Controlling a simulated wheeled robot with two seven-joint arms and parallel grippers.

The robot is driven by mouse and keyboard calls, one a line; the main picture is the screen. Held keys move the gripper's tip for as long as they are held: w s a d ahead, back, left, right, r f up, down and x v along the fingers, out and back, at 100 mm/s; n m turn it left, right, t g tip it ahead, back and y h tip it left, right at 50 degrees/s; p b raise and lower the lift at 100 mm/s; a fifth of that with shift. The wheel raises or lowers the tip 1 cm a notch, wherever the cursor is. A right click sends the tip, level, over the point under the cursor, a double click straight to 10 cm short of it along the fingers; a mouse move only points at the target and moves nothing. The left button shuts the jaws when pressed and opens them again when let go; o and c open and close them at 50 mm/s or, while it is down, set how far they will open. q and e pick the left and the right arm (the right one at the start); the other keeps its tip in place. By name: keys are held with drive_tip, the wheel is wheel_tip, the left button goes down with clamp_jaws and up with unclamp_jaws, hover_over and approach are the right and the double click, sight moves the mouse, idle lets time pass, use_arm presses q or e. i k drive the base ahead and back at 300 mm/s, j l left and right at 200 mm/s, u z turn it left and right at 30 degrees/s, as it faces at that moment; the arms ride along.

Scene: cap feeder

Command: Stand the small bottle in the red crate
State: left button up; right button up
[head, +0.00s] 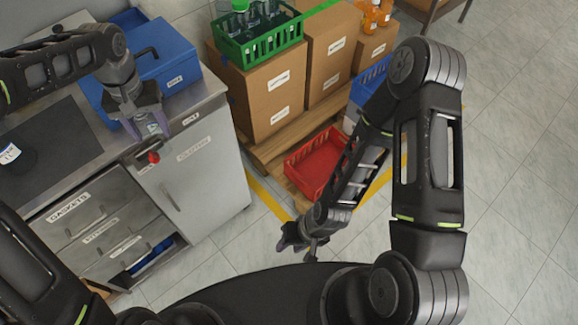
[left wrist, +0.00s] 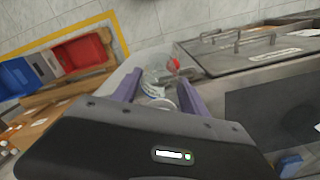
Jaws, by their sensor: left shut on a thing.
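The small bottle (left wrist: 154,88) looks clear with a pale label and sits between the fingers of my left gripper (left wrist: 160,92), which is shut on it. A red cap-like part (left wrist: 173,65) shows just beyond the fingers. In the head view my left gripper (head: 148,124) is at the front edge of the steel counter, with the red part (head: 153,157) below it; the fingers hide most of the bottle. The red crate (head: 300,165) is on the low pallet at centre and looks empty. My right gripper (head: 302,240) hangs in front of the crate; its fingers are unclear.
Cardboard boxes (head: 262,90) with a green bottle crate (head: 262,46) stand behind the red crate. A blue crate (head: 370,80) is behind my right arm. The floor between counter and pallet is clear.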

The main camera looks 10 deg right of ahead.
sight(322, 177)
drive_tip(key=i+l+z, duration=0.1)
drive_tip(key=l+z, duration=0.2)
drive_tip(key=i+l+z, duration=0.15)
drive_tip(key=l+z, duration=0.15)
drive_tip(key=l, duration=0.15)
drive_tip(key=i+l+z, duration=0.25)
drive_tip(key=i+l, duration=0.15)
drive_tip(key=l, duration=0.15)
drive_tip(key=i+l, duration=0.15)
drive_tip(key=l, duration=0.15)
drive_tip(key=i+l, duration=0.15)
drive_tip(key=l, duration=0.15)
